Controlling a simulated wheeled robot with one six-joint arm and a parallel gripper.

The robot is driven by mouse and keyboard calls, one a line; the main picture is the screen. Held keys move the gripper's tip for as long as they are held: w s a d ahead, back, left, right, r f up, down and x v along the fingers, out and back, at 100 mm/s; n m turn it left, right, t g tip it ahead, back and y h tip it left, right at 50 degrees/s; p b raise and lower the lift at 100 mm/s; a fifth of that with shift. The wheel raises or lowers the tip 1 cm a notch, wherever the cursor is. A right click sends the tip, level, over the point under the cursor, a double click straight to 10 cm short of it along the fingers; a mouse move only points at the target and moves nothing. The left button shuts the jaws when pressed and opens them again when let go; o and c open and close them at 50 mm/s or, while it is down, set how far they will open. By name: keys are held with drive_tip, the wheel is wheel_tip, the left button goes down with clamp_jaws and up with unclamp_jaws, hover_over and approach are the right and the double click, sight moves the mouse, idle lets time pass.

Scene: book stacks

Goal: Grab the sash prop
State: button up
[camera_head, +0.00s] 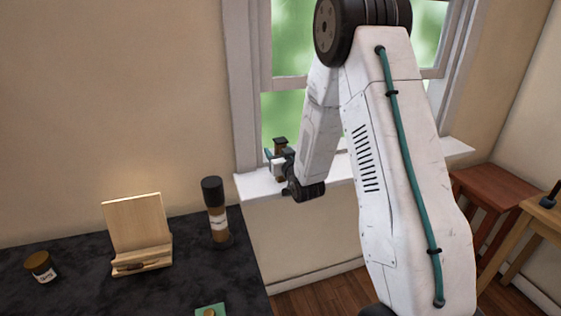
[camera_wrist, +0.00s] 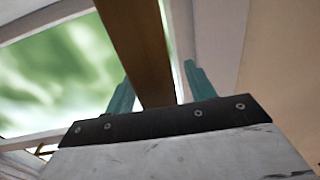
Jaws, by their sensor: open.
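The sash prop is a brown upright bar (camera_wrist: 138,45) that fills the middle of the wrist view. In the head view it is a small brown post with a dark top (camera_head: 280,143), standing on the white windowsill by the window. My gripper (camera_head: 275,160) is at the prop, just above the sill. In the wrist view its two teal fingers (camera_wrist: 162,88) are apart, one on each side of the prop, with a gap visible at the right finger. Contact at the left finger is hard to tell. The prop's lower part is partly hidden by my gripper.
The white windowsill (camera_head: 256,184) runs right behind my arm. A dark counter (camera_head: 75,290) at the left holds a wooden stand (camera_head: 137,220), a dark-capped bottle (camera_head: 215,210) and a small jar (camera_head: 40,266). Wooden stools (camera_head: 493,186) stand at the right.

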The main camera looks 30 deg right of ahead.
drive_tip(key=c, duration=1.1)
drive_tip(key=shift+r, duration=0.1)
